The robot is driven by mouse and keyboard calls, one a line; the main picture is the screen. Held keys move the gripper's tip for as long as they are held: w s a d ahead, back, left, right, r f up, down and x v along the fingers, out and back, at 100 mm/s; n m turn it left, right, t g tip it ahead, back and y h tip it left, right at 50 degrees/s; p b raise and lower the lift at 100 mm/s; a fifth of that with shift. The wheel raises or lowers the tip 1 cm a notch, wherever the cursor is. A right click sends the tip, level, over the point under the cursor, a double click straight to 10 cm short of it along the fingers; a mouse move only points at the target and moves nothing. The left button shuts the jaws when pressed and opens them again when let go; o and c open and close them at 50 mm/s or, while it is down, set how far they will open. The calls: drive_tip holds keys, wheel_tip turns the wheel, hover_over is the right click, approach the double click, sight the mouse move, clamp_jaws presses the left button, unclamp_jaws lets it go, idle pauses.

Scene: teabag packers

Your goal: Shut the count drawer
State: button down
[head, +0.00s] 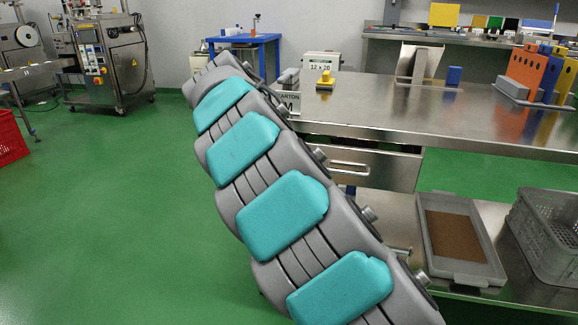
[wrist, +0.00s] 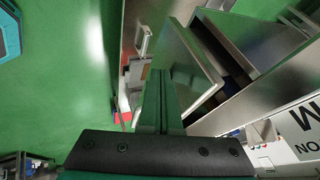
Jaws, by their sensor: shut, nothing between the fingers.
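The count drawer (head: 372,168) is a steel drawer with a bar handle (head: 345,166), under the steel table in the head view. A dark gap above its front shows it standing partly out. My arm covers its left part. The gripper is hidden in the head view.
A grey tray (head: 462,270) and grey crate (head: 545,235) sit on the lower shelf.

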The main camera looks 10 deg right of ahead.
drive_tip(key=shift+w+d+r, duration=0.1)
drive_tip(key=shift+w+d, duration=0.25)
drive_tip(key=shift+w, duration=0.4)
drive_tip(key=shift+w+d, duration=0.35)
drive_tip(key=shift+w, duration=0.4)
